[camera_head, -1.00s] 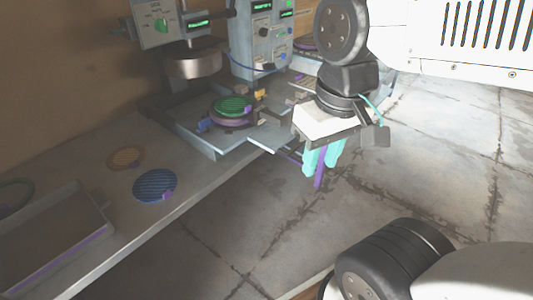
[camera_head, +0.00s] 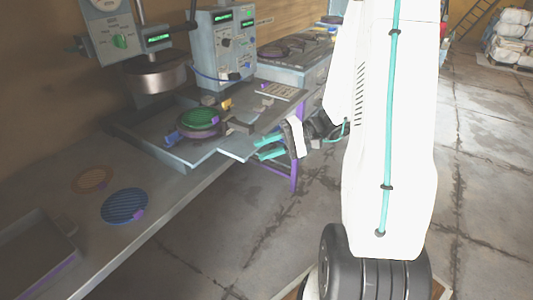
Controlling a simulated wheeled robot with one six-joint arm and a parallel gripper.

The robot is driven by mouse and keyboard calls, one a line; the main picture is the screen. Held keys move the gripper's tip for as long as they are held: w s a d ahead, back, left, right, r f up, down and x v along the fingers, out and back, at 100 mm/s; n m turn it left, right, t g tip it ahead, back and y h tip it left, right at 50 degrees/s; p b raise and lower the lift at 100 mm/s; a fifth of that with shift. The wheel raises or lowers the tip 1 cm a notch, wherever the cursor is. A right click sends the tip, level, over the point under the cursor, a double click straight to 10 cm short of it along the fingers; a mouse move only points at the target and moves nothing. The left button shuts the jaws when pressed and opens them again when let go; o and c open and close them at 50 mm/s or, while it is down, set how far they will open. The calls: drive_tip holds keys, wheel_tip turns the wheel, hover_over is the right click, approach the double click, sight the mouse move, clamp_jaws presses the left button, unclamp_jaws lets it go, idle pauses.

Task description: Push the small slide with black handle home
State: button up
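The press (camera_head: 155,75) stands at the bench's back left, its round head raised over a grey tray-like base (camera_head: 160,150). On the base sits a round plate with a green ribbed top (camera_head: 201,118) and a purple rim. A small dark handle-like block (camera_head: 240,126) sticks out at the plate's right; it looks like the slide's black handle, but the slide itself is too small to make out. My gripper (camera_head: 261,148) is at the bench's front edge, right of and nearer than that block. Its two teal fingers point left, apart, with nothing seen between them.
A blue ribbed disc (camera_head: 125,206) and a brown disc (camera_head: 92,179) lie on the bench at left, by a shallow tray (camera_head: 35,262). A control box (camera_head: 228,45) stands behind the base. Open floor (camera_head: 230,240) lies in front.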

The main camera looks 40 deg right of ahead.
drive_tip(key=w+d+f+m+t+h, duration=0.15)
drive_tip(key=d+f+m+t, duration=0.25)
drive_tip(key=d+f+t, duration=0.5)
drive_tip(key=shift+g+h, duration=0.55)
drive_tip(key=shift+g, duration=0.05)
drive_tip(key=x, duration=0.6)
drive_tip(key=shift+w+d, duration=0.2)
drive_tip(key=shift+w, duration=0.25)
